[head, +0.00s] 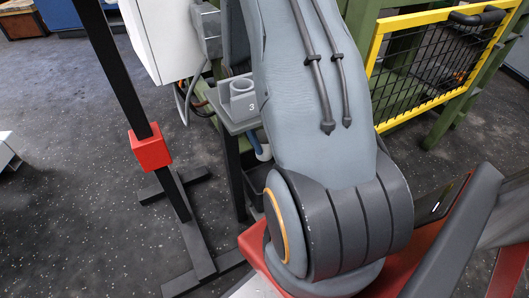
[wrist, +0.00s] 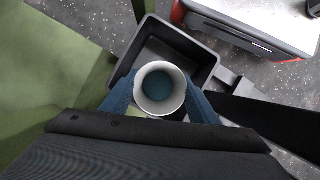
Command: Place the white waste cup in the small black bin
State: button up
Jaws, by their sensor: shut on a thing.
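In the wrist view the white waste cup (wrist: 142,100) is upright, seen from above, with a blue-grey inside. My gripper (wrist: 160,92) is shut on the cup, with a blue finger on each side of it. The small black bin (wrist: 207,55) lies beyond and below the cup. Its open top faces up, and the cup overlaps its near part in the picture. How high the cup is over the bin cannot be told.
A green surface (wrist: 50,80) lies left of the bin in the wrist view. In the head view a grey shelf with a holder (head: 240,98), a black post with a red block (head: 150,147) and a yellow-framed mesh guard (head: 440,65) stand around my arm. Open floor (head: 80,220) lies left.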

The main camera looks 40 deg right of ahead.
aim_at(265, 152)
jog(key=shift+f+b, duration=1.15)
jog(key=shift+f, duration=1.75)
jog(key=shift+f, duration=0.6)
jog(key=o, duration=1)
jog(key=shift+r, duration=0.35)
jog(key=p+v, duration=0.4)
jog(key=v, duration=0.8)
jog(key=shift+r+p, duration=0.3)
